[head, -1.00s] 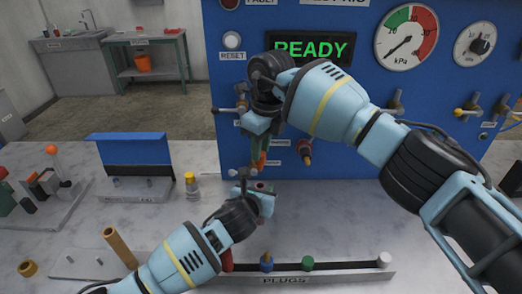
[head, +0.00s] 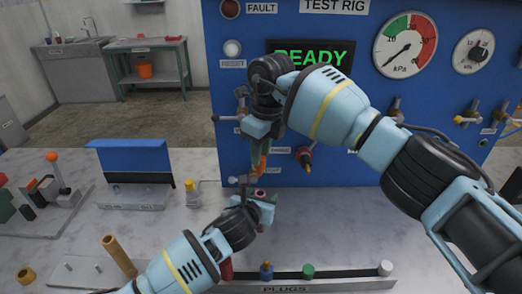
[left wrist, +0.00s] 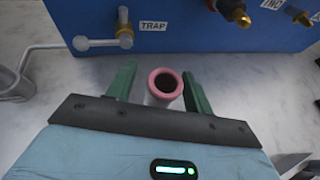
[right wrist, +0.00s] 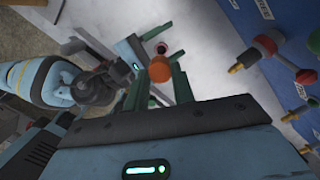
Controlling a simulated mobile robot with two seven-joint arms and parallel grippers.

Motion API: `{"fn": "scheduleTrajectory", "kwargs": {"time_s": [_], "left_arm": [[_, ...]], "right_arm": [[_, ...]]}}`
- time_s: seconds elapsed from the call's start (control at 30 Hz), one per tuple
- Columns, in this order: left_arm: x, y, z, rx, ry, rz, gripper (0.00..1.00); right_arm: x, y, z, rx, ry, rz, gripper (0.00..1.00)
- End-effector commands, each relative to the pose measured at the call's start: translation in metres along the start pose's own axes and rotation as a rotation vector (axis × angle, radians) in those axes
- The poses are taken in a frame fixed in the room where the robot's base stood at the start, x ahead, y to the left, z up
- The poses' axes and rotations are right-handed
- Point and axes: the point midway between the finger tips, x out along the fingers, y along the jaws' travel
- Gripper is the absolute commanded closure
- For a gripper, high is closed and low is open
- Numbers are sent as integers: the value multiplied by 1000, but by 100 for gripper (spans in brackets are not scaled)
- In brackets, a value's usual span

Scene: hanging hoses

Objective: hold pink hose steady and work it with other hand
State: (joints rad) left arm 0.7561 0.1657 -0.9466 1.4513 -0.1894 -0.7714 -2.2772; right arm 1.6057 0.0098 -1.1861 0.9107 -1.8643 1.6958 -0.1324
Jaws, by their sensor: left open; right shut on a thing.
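The pink hose (left wrist: 165,83) shows its open pink-rimmed end in the left wrist view, with a pale body below it. It stands between the two green fingers of my left gripper (left wrist: 158,90), with gaps at both sides. In the head view the pink rim (head: 260,194) is just below my right gripper (head: 261,158). My right gripper is shut on an orange round-ended piece (right wrist: 160,69), with one green finger on each side. The hose's lower part is hidden.
The blue test rig (head: 340,165) stands behind, with valves and fittings sticking out. A plug rack (head: 340,274) with several coloured plugs lies in front. A tan upright tube (head: 119,256) and a blue-backed stand (head: 133,157) are at left. Clear counter lies to the right.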

Motion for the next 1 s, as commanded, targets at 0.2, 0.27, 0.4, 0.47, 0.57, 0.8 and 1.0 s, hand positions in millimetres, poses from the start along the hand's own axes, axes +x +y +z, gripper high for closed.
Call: {"fn": "scheduleTrajectory", "kwargs": {"time_s": [0.2, 0.27, 0.4, 0.47, 0.57, 0.8, 1.0], "left_arm": [[-21, 0, -1, 2, 0, -1, 48], [-29, 0, -1, 2, 0, -1, 48], [-49, 0, -1, 0, 0, -1, 48], [-58, 0, -1, 1, 0, -1, 48], [-74, 0, -1, 1, 0, -2, 48], [-104, 0, -1, 0, 1, 0, 48], [-116, 0, -1, 0, 2, 0, 48]], "right_arm": [[0, 0, 0, 0, 0, 0, 97], [0, 0, 0, 0, 0, 0, 97], [0, 0, 0, 0, 0, 0, 97], [0, 0, 0, 0, 0, 0, 97], [0, 0, 0, 0, 0, 0, 97], [0, 0, 0, 0, 0, 0, 97], [0, 0, 0, 0, 0, 0, 97]]}}
